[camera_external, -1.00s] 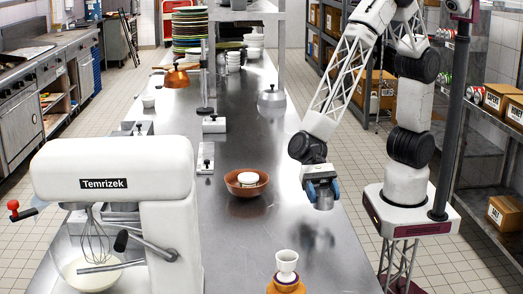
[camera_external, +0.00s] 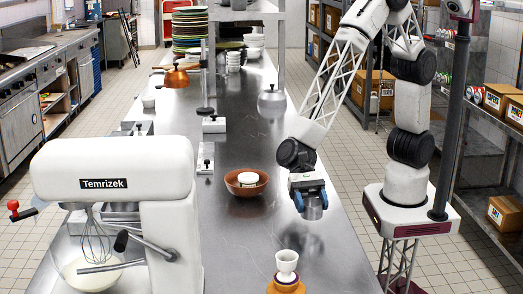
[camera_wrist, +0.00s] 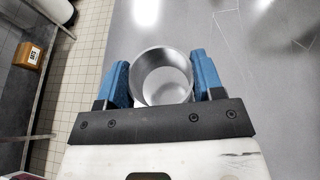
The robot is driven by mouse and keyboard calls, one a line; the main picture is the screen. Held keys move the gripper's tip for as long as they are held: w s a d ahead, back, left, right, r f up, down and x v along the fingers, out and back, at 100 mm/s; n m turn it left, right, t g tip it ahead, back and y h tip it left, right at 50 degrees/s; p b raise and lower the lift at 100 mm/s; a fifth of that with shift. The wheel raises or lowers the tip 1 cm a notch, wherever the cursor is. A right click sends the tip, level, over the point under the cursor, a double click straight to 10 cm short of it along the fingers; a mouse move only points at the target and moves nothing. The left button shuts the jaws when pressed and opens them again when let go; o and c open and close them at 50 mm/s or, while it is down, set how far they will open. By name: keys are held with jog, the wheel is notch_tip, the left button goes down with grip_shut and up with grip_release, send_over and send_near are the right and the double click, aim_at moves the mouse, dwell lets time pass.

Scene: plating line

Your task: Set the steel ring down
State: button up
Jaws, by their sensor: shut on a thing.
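The steel ring (camera_external: 312,207) is a short, shiny open cylinder. My gripper (camera_external: 311,200) is shut on it, with blue fingers on either side, and holds it over the right part of the steel counter (camera_external: 225,240). In the wrist view the ring (camera_wrist: 162,78) sits upright between the two blue fingers (camera_wrist: 162,80), and grey counter surface shows through its opening. How far the ring's lower edge is above the counter is hard to tell.
A white cup on an orange base (camera_external: 285,287) stands in front. A mixer (camera_external: 115,168) fills the left front. The counter around the ring is clear.

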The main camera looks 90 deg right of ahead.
aim_at(310, 228)
jog(key=shift+w+a+f, duration=0.1)
jog(key=shift+w+a, duration=0.15)
jog(key=shift+s+f, duration=0.1)
jog(key=shift+f, duration=1.6)
jog(key=shift+f, duration=0.15)
jog(key=o, duration=0.9)
jog(key=shift+d+r, duration=0.2)
jog(key=shift+v, duration=5.85)
